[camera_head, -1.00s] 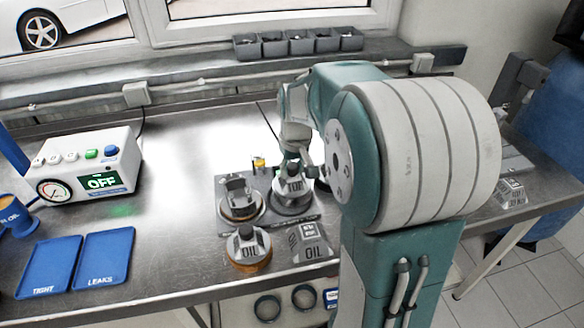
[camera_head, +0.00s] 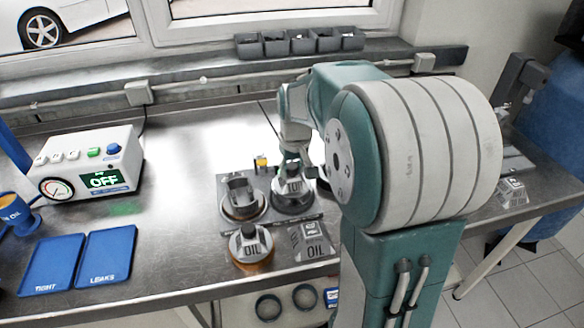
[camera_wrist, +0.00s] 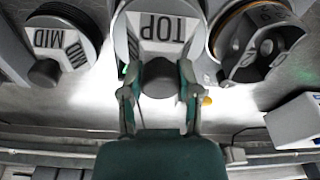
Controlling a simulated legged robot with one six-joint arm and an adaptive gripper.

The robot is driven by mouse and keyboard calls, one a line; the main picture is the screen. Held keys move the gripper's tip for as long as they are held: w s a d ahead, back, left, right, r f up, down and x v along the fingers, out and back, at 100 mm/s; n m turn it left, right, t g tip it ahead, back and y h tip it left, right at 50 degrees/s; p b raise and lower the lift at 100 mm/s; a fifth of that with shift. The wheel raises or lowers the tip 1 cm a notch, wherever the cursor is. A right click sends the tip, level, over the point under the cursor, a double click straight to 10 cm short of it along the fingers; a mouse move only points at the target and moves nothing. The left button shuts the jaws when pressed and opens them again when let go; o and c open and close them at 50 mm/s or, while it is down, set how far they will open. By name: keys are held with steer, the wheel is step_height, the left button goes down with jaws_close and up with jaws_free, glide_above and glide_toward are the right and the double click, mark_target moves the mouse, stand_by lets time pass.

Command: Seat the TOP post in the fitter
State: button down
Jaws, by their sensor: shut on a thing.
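The TOP post (camera_wrist: 163,30) is a grey block with a TOP label and a round dark knob (camera_wrist: 158,84). My gripper (camera_wrist: 158,90) is shut on this knob, one finger at each side. In the head view the TOP post (camera_head: 294,187) stands upright over a dark round base (camera_head: 292,207); I cannot tell whether it is seated or slightly raised. Left of it is a round holder (camera_head: 241,212) with a grey upright piece and a copper-coloured rim, possibly the fitter. It also shows at right in the wrist view (camera_wrist: 250,22).
A MID post (camera_wrist: 60,40) stands close beside TOP. Blue trays (camera_head: 108,257) and a tester (camera_head: 90,165) reading OFF lie left. Clear bench lies between.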

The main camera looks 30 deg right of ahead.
steer(key=shift+f, duration=0.5)
stand_by(0.4)
stand_by(0.3)
steer(key=shift+c, duration=1.2)
jaws_free()
steer(key=shift+o, duration=1.2)
steer(key=shift+r, duration=3.1)
